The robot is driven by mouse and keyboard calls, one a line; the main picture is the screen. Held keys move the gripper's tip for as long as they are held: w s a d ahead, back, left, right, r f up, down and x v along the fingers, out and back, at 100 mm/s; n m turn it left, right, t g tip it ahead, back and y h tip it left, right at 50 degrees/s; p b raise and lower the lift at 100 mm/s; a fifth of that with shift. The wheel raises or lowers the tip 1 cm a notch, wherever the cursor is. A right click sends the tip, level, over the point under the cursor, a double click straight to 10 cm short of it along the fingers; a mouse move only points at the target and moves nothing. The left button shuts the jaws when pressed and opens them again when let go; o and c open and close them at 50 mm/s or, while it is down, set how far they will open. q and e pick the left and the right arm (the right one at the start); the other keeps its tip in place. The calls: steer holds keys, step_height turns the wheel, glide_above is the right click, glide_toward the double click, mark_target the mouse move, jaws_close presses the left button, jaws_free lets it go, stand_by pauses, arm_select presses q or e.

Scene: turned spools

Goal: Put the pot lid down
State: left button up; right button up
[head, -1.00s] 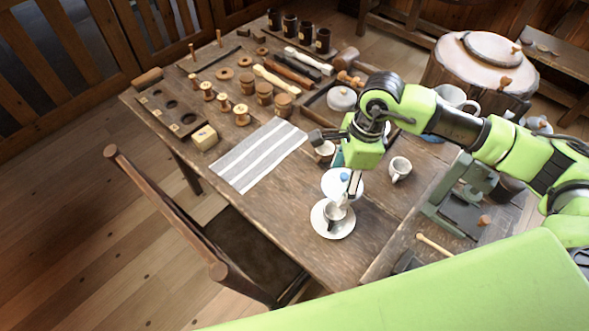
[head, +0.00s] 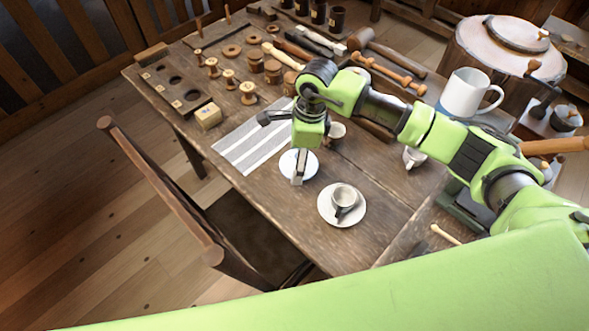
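The pot lid (head: 309,163) is a round white disc with a bluish edge, just above or on the wooden table, near the striped cloth's right end; I cannot tell whether it touches the table. My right gripper (head: 298,179) points down over the lid and appears shut on it; its fingers hide part of the disc and the knob. My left gripper is not in view.
A cup (head: 344,197) on a white saucer (head: 328,212) stands to the right of the lid. The striped cloth (head: 245,150) lies left. A small brown cup (head: 336,131) stands behind, and a large white mug (head: 462,94) at right. Bare table lies in front.

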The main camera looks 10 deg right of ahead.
mark_target(294, 167)
steer(key=f, duration=0.1)
steer(key=f+b, duration=0.1)
steer(key=f, duration=0.1)
steer(key=shift+w+a+f+b, duration=0.2)
steer(key=shift+a+f+b, duration=0.1)
steer(key=shift+a+b, duration=0.1)
steer(key=shift+d+f, duration=0.1)
steer(key=shift+f, duration=0.1)
steer(key=shift+r, duration=0.1)
steer(key=shift+f, duration=0.2)
steer(key=o, duration=1.2)
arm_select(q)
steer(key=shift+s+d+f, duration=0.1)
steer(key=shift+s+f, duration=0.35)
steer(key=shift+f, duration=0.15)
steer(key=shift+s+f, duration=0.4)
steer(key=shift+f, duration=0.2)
